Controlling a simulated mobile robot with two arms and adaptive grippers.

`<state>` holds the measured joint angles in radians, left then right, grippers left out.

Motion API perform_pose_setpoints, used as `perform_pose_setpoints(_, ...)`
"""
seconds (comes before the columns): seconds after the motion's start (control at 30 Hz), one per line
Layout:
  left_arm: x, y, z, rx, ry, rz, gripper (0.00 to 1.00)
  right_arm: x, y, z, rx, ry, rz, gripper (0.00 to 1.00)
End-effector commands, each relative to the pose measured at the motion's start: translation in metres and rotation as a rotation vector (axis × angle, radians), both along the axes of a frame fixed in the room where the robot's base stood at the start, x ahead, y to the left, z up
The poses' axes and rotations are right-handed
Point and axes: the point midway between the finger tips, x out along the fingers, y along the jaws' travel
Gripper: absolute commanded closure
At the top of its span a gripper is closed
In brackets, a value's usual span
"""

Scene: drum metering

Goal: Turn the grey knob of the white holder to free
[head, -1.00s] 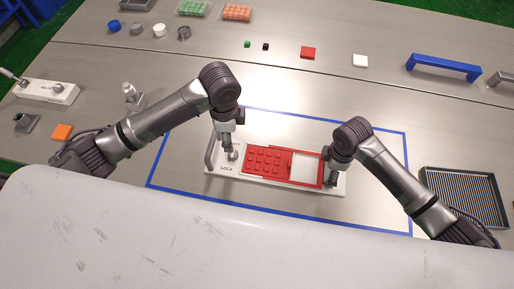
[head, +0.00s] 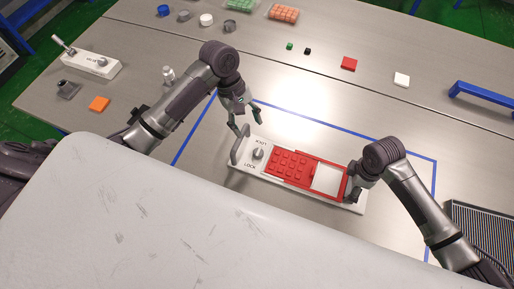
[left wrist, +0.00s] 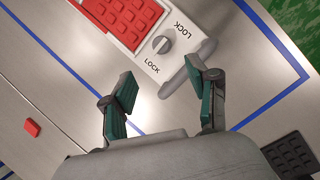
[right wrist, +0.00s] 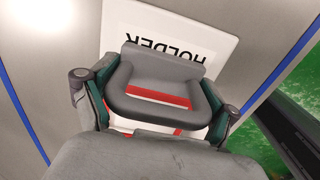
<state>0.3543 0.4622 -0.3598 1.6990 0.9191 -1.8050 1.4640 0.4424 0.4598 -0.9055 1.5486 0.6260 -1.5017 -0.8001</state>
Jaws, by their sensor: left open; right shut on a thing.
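The white holder (head: 235,169) lies inside the blue outline with a red studded plate (head: 290,163) and a red-framed white window on it. Its grey knob (head: 258,152) is uncovered near the left end; it also shows in the left wrist view (left wrist: 163,45). A label beside it reads LOCK; a second label is on the other side. The knob's exact pointing is hard to tell. My left gripper (head: 240,121) is open and empty, apart from the knob, near the grey left handle (left wrist: 188,76). My right gripper (right wrist: 158,98) is shut on the holder's grey right handle (right wrist: 160,72).
A ribbed dark tray (head: 480,225) stands at the right. A blue bridge-shaped handle (head: 485,100) and red (head: 349,64) and white (head: 401,80) squares lie farther back. A white lever block (head: 92,63) is at far left.

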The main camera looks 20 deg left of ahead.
Motion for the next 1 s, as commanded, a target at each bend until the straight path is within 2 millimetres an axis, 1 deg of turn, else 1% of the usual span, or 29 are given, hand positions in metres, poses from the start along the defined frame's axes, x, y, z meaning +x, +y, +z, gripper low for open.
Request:
perform_pose_setpoints(0.03, 0.0, 0.002, 0.0, -0.007, 0.03, 0.08, 0.41, 0.001, 0.0, 0.0, 0.0, -0.001, -0.001, 0.83)
perform_pose_setpoints(0.13, -0.001, 0.006, 0.0, -0.012, 0.079, 0.21, 0.41, 0.001, 0.0, 0.0, 0.0, -0.001, -0.001, 0.83)
perform_pose_setpoints(0.23, -0.001, 0.008, -0.001, -0.015, 0.109, 0.284, 0.41, 0.001, 0.0, 0.0, 0.0, -0.001, -0.001, 0.83)
perform_pose_setpoints(0.37, -0.002, 0.006, -0.007, -0.016, 0.124, 0.316, 0.41, 0.001, 0.0, 0.0, 0.0, -0.001, -0.001, 0.83)
perform_pose_setpoints(0.47, -0.004, 0.001, -0.02, -0.015, 0.124, 0.316, 0.41, 0.001, 0.0, 0.0, 0.0, -0.001, -0.001, 0.83)
perform_pose_setpoints(0.8, -0.01, -0.024, -0.082, -0.015, 0.123, 0.313, 0.41, 0.001, 0.0, 0.0, 0.0, -0.001, -0.001, 0.83)
perform_pose_setpoints(1.0, -0.012, -0.033, -0.104, -0.015, 0.121, 0.313, 0.41, 0.001, 0.0, 0.0, 0.0, -0.002, -0.001, 0.83)
